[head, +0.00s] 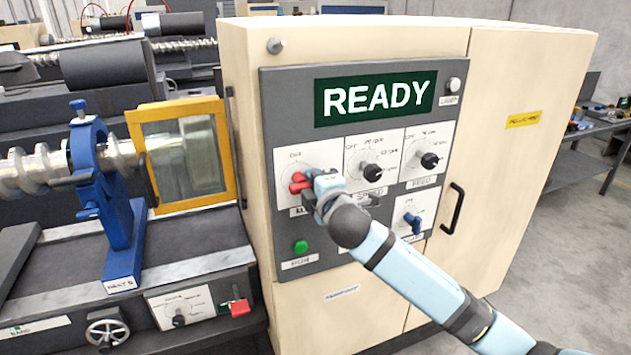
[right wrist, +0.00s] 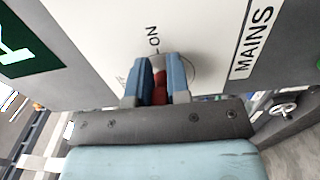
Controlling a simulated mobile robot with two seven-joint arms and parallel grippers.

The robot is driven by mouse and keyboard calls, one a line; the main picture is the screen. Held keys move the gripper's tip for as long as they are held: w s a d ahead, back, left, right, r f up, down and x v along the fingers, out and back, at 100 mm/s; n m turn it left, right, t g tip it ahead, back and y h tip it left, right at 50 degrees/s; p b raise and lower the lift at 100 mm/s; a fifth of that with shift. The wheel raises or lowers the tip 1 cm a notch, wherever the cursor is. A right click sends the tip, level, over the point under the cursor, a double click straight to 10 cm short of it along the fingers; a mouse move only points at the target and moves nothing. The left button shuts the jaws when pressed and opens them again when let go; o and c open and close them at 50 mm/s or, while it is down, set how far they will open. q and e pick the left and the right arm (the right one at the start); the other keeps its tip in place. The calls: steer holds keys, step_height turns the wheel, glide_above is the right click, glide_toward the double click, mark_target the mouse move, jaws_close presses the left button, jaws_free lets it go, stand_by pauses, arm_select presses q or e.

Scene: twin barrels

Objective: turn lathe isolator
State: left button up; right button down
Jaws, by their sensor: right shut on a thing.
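The isolator is a red rotary handle (head: 298,185) on the left of the grey control panel (head: 290,110), on a white plate. It also shows as a red handle (right wrist: 159,88) in the right wrist view, where the plate reads ON and MAINS. My right gripper (head: 316,188) is at the handle, and its two blue fingers (right wrist: 160,75) are shut on it from both sides. The fingers and wrist hide part of the handle and dial, so its exact pointer position is unclear. My left gripper is not in view.
The panel's green display (head: 376,98) reads READY. Black knobs (head: 372,172), a blue knob (head: 412,222) and a green button (head: 301,246) sit near my arm. A black door handle (head: 452,208) juts from the cabinet. The lathe's yellow-framed guard (head: 222,160) stands left.

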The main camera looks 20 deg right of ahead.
steer(key=shift+s+a+f, duration=0.1)
steer(key=shift+a+f, duration=0.1)
steer(key=shift+f, duration=0.15)
steer(key=c, duration=1.2)
jaws_free()
steer(key=shift+o, duration=0.6)
steer(key=shift+r, duration=0.25)
steer(key=shift+s, duration=0.25)
steer(key=s+b, duration=0.2)
steer(key=s, duration=1.1)
steer(key=shift+s+d, duration=0.15)
steer(key=shift+d, duration=0.05)
steer(key=shift+f, duration=0.1)
